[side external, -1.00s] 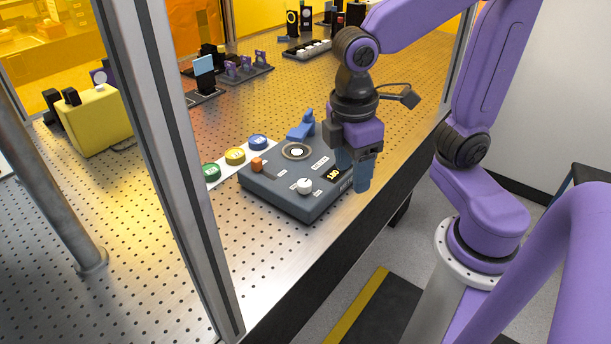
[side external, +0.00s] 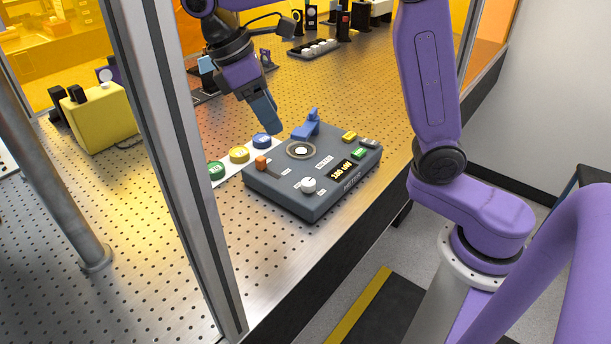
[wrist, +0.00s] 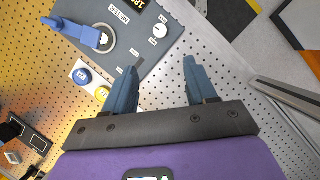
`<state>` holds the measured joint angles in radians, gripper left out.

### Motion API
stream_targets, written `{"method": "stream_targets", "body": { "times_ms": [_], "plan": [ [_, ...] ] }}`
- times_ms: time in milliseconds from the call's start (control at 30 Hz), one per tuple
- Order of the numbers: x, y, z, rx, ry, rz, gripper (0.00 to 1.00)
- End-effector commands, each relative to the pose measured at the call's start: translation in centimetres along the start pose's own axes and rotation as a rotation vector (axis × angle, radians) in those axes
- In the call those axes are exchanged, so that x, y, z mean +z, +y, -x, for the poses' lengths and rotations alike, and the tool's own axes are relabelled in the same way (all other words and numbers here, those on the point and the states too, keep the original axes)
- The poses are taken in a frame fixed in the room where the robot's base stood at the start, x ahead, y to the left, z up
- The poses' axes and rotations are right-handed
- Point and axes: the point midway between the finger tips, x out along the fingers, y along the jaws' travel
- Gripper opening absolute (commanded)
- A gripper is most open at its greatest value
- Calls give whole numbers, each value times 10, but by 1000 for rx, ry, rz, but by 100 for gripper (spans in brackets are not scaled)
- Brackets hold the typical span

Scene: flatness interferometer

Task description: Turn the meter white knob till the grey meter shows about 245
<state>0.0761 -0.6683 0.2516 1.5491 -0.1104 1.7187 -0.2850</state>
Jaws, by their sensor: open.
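The grey meter (side external: 285,192) is a box on the perforated table. Its white knob (side external: 308,185) sits near the front edge, and the lit display (side external: 341,171) reads about 180. In the wrist view the white knob (wrist: 160,30) shows beyond my fingers, with the display (wrist: 139,3) cut off at the top edge. My gripper (side external: 268,122) is above and behind the meter's left part, near the blue button, apart from the knob. In the wrist view my gripper (wrist: 159,66) has its two blue fingers spread, with nothing between them.
The meter also carries an orange slider (side external: 262,162), a round dial (side external: 301,150), a blue lever (side external: 307,125) and small green and yellow keys. Green, yellow and blue buttons (side external: 239,155) stand left of it. A metal frame post (side external: 172,165) stands in the left foreground.

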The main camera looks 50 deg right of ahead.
Motion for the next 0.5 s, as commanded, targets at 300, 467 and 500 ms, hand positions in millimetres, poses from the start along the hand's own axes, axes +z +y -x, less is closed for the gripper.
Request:
{"method": "stream_targets", "body": {
  "times_ms": [300,467,500],
  "plan": [
    [1,0,-44,-1,-5,0,56],
    [1,0,-73,-1,-4,0,56],
    [2,0,-80,-1,-5,0,56]
  ]
}}
